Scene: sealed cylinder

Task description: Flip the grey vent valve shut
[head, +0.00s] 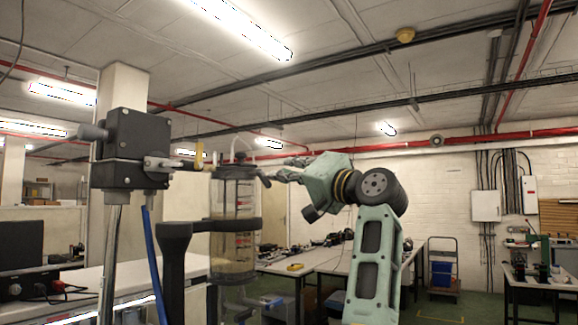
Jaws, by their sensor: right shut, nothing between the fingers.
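A clear cylinder (232,215) with red markings and a dark cap (235,172) stands upright, held by a black bracket (190,228). A small dark grey piece (264,178) sticks out at the right of the cap; it may be the vent valve, but it is too small to tell how it is turned. My right gripper (275,172) reaches in from the right, its fingertips close by this piece. It is shut and empty; I cannot tell whether it touches the piece. My left gripper is not in view.
A black box (130,150) on a metal post stands left of the cylinder, with a yellow lever (199,156) and a blue hose (155,262). A blue-handled tap (268,302) is below the cylinder. Long benches (330,258) with clutter stand behind.

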